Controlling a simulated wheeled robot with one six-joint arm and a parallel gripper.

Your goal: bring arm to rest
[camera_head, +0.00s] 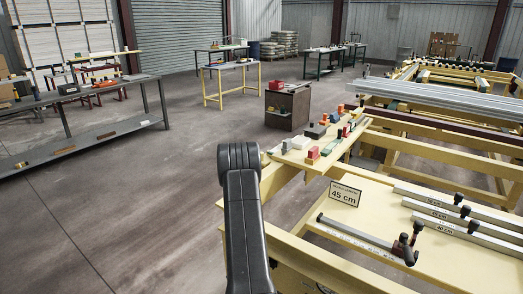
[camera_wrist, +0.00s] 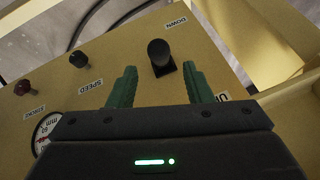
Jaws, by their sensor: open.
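My gripper (camera_wrist: 159,67) is open in the wrist view, with its two green fingers spread apart. A black lever with a round knob (camera_wrist: 159,50) stands on a yellow panel (camera_wrist: 112,58) between and just beyond the fingertips. I see no finger closed on it, and cannot tell the exact gap. The lever's label reads DOWN at the top; a label by the right finger is partly hidden. In the head view my dark arm reaches up from the bottom centre, and my gripper is hidden.
A yellow bench right of my arm holds a 45 cm sign (camera_head: 344,194) and clamps (camera_head: 365,238). Open floor (camera_head: 120,210) lies to the left.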

